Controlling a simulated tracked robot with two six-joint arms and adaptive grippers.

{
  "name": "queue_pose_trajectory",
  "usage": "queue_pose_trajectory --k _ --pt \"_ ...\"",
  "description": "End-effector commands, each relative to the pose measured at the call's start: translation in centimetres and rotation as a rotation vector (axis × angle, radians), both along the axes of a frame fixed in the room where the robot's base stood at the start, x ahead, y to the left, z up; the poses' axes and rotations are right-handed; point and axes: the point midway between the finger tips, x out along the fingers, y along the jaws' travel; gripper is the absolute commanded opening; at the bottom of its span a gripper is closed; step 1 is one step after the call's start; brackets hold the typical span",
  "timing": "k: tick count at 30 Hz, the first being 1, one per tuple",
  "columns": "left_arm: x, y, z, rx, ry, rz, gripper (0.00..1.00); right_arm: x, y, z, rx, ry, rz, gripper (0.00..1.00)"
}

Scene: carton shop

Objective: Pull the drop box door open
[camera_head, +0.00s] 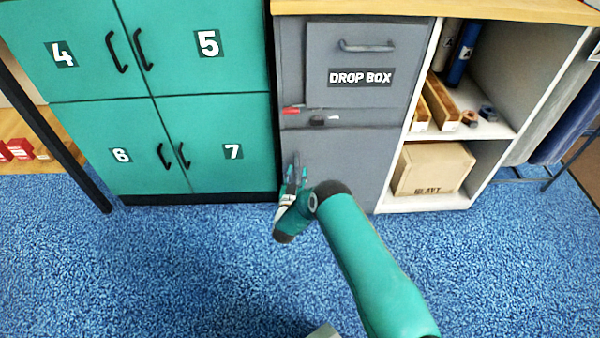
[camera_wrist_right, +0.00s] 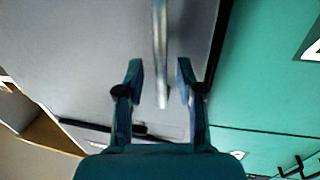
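The grey drop box cabinet (camera_head: 289,62) has an upper panel with a horizontal handle (camera_head: 366,46) and a DROP BOX label (camera_head: 360,77). Below a ledge is a plain lower door (camera_head: 355,160), flush and shut. My right gripper (camera_head: 294,170) is in front of this door's left edge, near the teal lockers. In the right wrist view a metal bar handle (camera_wrist_right: 160,50) runs between the open fingertips (camera_wrist_right: 160,75), with a gap on both sides. I cannot tell the depth between fingers and bar. My left gripper is not in view.
Teal lockers (camera_head: 215,85) with black handles stand left of the cabinet. A white shelf unit (camera_head: 500,130) with a carton (camera_head: 432,168) stands right. Blue carpet (camera_head: 150,270) in front is clear.

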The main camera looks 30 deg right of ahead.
Motion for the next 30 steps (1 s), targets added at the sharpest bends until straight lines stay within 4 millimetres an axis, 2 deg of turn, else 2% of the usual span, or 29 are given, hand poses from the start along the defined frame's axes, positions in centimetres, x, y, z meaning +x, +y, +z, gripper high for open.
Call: queue_pose_trajectory --k 4,12,13,19,29,30 --pt "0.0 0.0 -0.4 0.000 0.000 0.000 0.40 0.7 -0.6 0.0 -0.001 -0.001 0.001 0.37" --pt "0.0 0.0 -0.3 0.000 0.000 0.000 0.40 0.8 -0.7 0.1 0.000 0.000 0.001 0.37" --pt "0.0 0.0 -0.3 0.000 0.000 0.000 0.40 0.8 -0.7 0.1 0.000 0.000 0.002 0.35" --pt "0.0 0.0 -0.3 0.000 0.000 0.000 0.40 0.8 -0.6 0.0 0.000 0.000 0.002 0.02" --pt "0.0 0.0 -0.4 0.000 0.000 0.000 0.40 0.8 -0.7 0.0 0.000 0.000 0.000 0.00" --pt "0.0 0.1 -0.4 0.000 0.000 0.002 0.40 0.8 -2.1 0.0 -0.001 -0.001 -0.003 0.00"
